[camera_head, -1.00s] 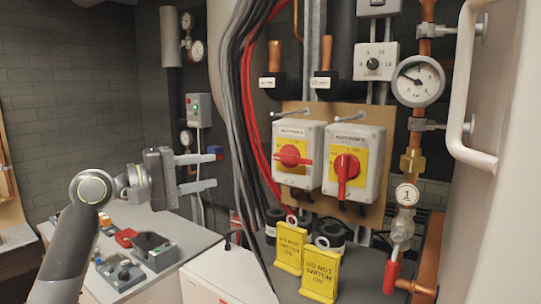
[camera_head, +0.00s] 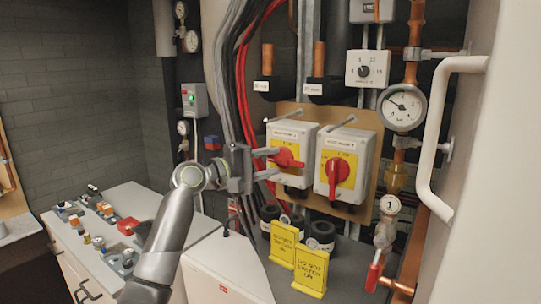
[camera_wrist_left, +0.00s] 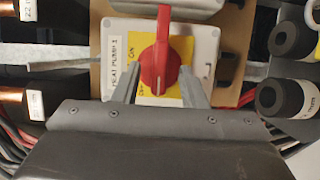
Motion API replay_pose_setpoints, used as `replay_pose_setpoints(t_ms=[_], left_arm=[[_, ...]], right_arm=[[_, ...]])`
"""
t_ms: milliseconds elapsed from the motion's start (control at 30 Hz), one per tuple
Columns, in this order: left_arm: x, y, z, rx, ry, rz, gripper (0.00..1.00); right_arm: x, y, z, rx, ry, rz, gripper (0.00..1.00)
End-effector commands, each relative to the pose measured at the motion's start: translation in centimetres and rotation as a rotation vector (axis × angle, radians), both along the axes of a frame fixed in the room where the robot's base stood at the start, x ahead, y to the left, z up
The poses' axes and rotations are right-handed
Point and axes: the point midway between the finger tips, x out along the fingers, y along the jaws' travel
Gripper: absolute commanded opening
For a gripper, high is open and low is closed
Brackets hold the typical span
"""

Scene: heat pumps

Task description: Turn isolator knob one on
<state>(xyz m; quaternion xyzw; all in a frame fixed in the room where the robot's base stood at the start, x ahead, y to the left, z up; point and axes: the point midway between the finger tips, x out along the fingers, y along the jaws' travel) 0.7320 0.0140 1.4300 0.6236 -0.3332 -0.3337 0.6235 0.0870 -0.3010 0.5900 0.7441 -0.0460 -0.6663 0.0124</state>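The isolator labelled heat pump 1 (camera_head: 291,139) is the left of two white boxes with yellow plates. Its red knob (camera_head: 286,158) lies roughly horizontal in the head view; it also shows in the left wrist view (camera_wrist_left: 158,60), running up the picture. My left gripper (camera_head: 276,163) is open, its fingers pointing at this knob, one above and one below it. In the left wrist view the fingers (camera_wrist_left: 161,80) flank the knob with a gap on each side; contact is not visible. My right gripper is not in view.
The second isolator (camera_head: 348,150) has its red knob (camera_head: 340,172) upright. Two yellow "do not switch on" tags (camera_head: 297,259) stand below. A gauge (camera_head: 401,107) and copper pipes are at the right, behind a white handle (camera_head: 436,135). Cables hang at the left.

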Motion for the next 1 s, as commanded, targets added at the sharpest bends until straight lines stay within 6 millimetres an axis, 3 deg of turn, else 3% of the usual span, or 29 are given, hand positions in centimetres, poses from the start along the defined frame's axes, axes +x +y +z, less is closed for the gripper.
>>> replay_pose_setpoints(t_ms=[367, 700, 1000], left_arm=[[0.38, -0.61, -0.04, 0.000, 0.000, 0.001, 0.38], [0.38, -0.57, -0.04, 0.000, 0.000, 0.001, 0.00], [0.38, -0.55, -0.05, 0.024, -0.015, 0.001, 0.00]], right_arm=[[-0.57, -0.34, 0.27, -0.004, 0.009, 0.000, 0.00], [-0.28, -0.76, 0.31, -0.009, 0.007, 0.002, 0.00], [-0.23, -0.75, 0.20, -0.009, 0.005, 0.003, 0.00]])
